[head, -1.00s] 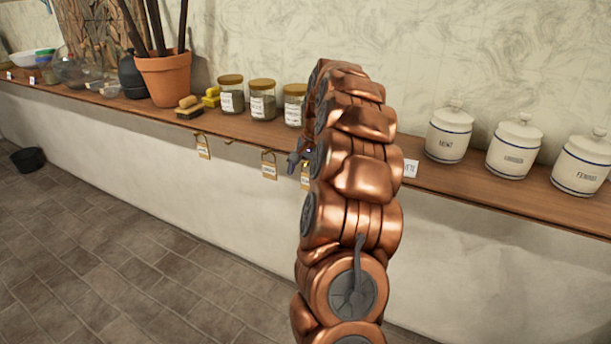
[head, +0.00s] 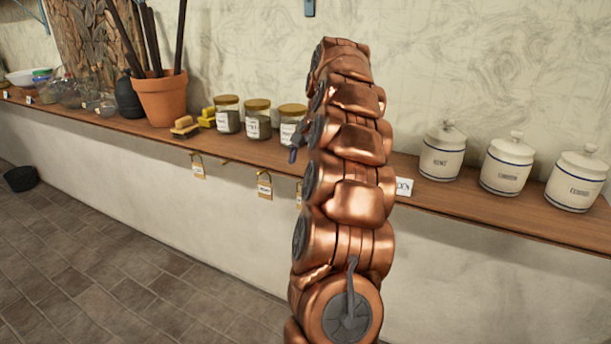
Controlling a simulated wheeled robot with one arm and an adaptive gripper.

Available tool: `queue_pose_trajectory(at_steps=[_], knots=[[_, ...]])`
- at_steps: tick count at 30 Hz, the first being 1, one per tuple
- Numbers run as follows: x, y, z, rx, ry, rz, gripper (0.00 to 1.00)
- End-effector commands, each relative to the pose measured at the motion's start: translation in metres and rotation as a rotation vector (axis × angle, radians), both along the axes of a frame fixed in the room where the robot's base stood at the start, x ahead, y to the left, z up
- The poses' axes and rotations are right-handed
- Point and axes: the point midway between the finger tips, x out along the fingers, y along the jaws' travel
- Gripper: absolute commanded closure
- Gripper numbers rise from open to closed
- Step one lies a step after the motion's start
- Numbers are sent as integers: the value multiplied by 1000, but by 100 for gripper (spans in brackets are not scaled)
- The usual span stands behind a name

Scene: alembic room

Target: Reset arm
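My copper arm (head: 345,200) stands upright in the middle of the head view, its links stacked one above another in front of the shelf. A small dark part with a bluish tip, apparently of my gripper (head: 296,150), pokes out at the left of the arm, in front of the jars. The rest of the gripper is hidden behind the arm links. I cannot tell whether it is open or shut, or whether it holds anything.
A wooden shelf (head: 480,205) runs along the wall. It bears a terracotta pot (head: 161,98), brushes (head: 185,127), glass jars (head: 258,120) and white lidded canisters (head: 507,165). A black bucket (head: 20,178) stands on the open tiled floor (head: 120,270).

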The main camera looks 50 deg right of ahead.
Motion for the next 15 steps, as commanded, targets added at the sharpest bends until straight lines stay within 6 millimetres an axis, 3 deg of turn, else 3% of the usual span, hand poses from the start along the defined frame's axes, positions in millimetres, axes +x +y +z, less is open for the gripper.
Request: queue_pose_trajectory(at_steps=[6,15], knots=[[-2,-1,13,-3,-3,-1,18],[-3,-1,15,-1,-1,1,18]])
